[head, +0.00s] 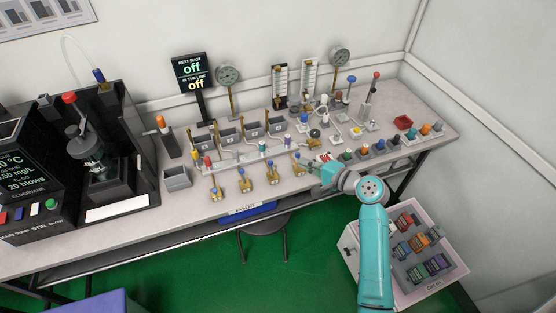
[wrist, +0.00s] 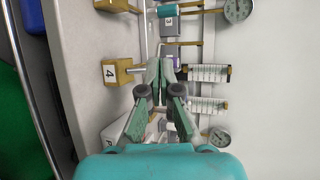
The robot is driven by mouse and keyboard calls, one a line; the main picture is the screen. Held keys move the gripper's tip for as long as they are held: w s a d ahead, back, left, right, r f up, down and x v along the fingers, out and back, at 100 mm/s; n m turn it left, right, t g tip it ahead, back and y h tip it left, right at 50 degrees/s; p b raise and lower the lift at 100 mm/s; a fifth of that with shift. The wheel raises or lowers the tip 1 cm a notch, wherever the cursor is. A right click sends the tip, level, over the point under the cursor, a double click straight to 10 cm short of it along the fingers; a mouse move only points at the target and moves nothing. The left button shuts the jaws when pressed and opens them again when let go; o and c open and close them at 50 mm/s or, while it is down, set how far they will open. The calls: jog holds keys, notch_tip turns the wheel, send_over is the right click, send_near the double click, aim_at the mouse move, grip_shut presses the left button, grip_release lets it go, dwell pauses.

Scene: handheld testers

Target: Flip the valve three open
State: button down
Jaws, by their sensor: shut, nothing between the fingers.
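The rightmost valve (head: 298,167) stands beside my gripper (head: 314,170). In the wrist view a brass block marked 4 (wrist: 115,72) lies left of my gripper (wrist: 160,68). Another brass valve (wrist: 115,5) is cut off at the top edge. My gripper is shut and empty, its fingertips together above the bench, apart from valve three.
A pale manifold bar (head: 235,158) runs behind the valves, with grey boxes (head: 253,130) behind it. Gauges (head: 228,76) and flow tubes (head: 310,75) stand at the back. Coloured knobs (head: 379,145) crowd the right. A black machine (head: 100,150) stands left. Bare bench lies along the front edge.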

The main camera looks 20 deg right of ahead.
aim_at(271, 168)
dwell(0.3)
jog(key=x, duration=1)
jog(key=shift+a+f, duration=0.1)
jog(key=shift+a, duration=0.05)
jog(key=shift+s+a+r, duration=0.25)
jog(key=shift+s+a, duration=0.4)
jog(key=shift+s, duration=0.1)
jog(key=shift+s+a+r, duration=0.25)
jog(key=shift+s+a, duration=0.35)
jog(key=shift+a, duration=0.05)
